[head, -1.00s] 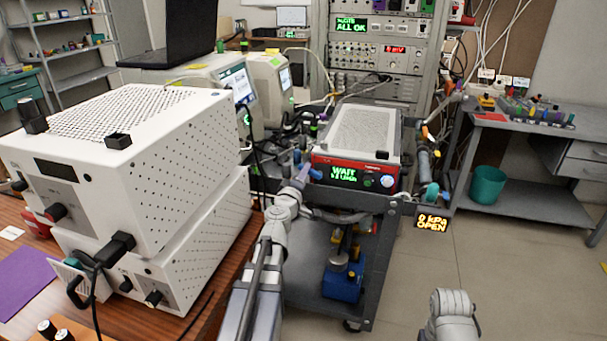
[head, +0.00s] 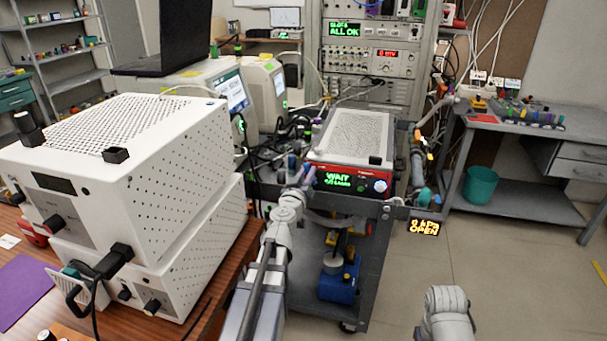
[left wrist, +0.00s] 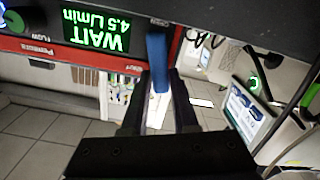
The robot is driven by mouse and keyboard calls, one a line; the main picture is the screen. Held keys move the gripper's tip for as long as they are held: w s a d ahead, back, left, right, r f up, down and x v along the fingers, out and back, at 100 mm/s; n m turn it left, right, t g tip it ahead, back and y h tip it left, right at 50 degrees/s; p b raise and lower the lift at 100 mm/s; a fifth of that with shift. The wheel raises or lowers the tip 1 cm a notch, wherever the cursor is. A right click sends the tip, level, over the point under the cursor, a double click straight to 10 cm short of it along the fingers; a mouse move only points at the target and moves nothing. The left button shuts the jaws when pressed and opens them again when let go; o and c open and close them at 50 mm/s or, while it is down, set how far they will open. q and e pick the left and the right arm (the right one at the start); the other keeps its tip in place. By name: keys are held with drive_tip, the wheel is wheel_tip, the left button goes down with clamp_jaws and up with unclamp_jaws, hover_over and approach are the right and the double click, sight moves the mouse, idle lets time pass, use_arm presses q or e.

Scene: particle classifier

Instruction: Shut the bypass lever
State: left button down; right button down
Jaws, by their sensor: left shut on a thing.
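The bypass lever looks to be the blue handle (left wrist: 157,62) in the left wrist view; it hangs down between my black fingers. My left gripper (left wrist: 158,100) is shut on it. In the head view my left gripper (head: 298,184) is at the left front corner of the red-fronted unit (head: 349,181), small and partly hidden by my wrist. A blue-purple tip (head: 310,174) shows beside it there. A small display (head: 424,227) on the cart's right reads 0 kPa OPEN. My right gripper is out of view; only part of that arm shows at the bottom.
The unit stands on a grey cart (head: 377,208); its screen reads WAIT, 4.5 L/min. A white perforated case (head: 185,150) stands on the wooden table left of my arm. Cables and tubes (head: 265,155) crowd behind the gripper. Floor is clear right of the cart.

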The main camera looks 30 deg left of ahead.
use_arm(q)
drive_tip(key=shift+w+d+r+m, duration=0.1)
drive_tip(key=shift+d+m, duration=0.25)
drive_tip(key=shift+m, duration=0.5)
drive_tip(key=shift+d+m, duration=0.3)
drive_tip(key=shift+m, duration=0.55)
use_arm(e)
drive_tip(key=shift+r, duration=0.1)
use_arm(q)
drive_tip(key=c, duration=0.7)
unclamp_jaws()
drive_tip(key=v, duration=0.7)
drive_tip(key=shift+s+d, duration=0.15)
drive_tip(key=shift+s, duration=0.2)
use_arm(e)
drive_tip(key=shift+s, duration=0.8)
